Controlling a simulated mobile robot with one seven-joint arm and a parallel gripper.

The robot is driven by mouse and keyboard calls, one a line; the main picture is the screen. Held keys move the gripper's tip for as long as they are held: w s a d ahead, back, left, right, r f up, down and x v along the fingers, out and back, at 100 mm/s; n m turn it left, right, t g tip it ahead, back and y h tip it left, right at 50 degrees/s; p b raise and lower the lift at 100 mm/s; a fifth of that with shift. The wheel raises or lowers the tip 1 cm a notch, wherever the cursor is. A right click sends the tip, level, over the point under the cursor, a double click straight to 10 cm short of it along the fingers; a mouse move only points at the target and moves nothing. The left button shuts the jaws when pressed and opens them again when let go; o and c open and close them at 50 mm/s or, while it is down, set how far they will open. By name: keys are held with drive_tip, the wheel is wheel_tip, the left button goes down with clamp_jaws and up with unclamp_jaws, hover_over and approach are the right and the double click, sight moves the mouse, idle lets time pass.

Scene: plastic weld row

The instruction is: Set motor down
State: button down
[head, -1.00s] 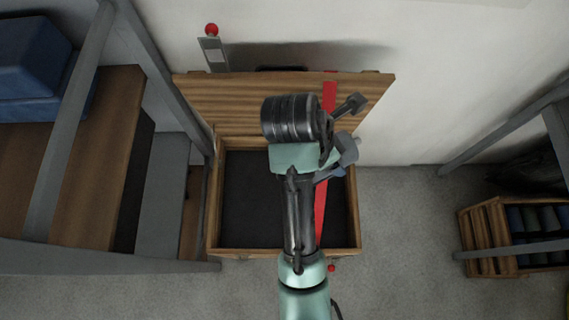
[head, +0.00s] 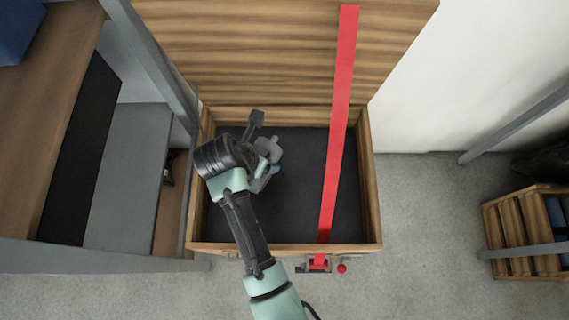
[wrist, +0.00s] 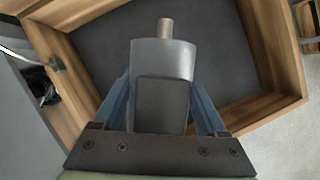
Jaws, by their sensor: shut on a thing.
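The motor (wrist: 163,80) is a grey rounded body with a short copper-coloured shaft. In the wrist view it sits between the blue fingers of my gripper (wrist: 160,105), which is shut on it. In the head view the motor (head: 268,148) is small and partly hidden by my gripper (head: 265,172). An open wooden box (head: 372,190) with a dark floor (head: 290,205) lies beneath. My gripper is over the left part of the box. I cannot tell how high the motor is above the floor.
The box lid (head: 240,50) stands open at the back. A red strap (head: 340,120) runs down the lid and across the box's right side. A grey post and shelf (head: 125,185) stand close on the left. A slatted crate (head: 510,235) is at the right.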

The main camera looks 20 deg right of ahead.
drive_tip(key=shift+n+t, duration=0.3)
drive_tip(key=shift+n, duration=0.3)
drive_tip(key=shift+w+a+f+b, duration=0.1)
drive_tip(key=shift+a+f+b, duration=0.45)
drive_tip(key=shift+f+b, duration=1.45)
drive_tip(key=shift+w+a+f+b, duration=0.1)
drive_tip(key=shift+a+f+b, duration=0.5)
drive_tip(key=shift+f, duration=2.8)
drive_tip(key=shift+w+a+f+b, duration=0.1)
drive_tip(key=shift+a+f+b, duration=0.4)
drive_tip(key=shift+f+b, duration=1.55)
drive_tip(key=shift+f+p, duration=0.65)
drive_tip(key=shift+f, duration=0.15)
unclamp_jaws()
drive_tip(key=shift+s+f, duration=0.15)
drive_tip(key=p+v, duration=0.5)
drive_tip(key=v, duration=0.7)
drive_tip(key=shift+d+r+y+p, duration=0.2)
drive_tip(key=shift+d+y+p, duration=0.05)
drive_tip(key=shift+y+p, duration=0.1)
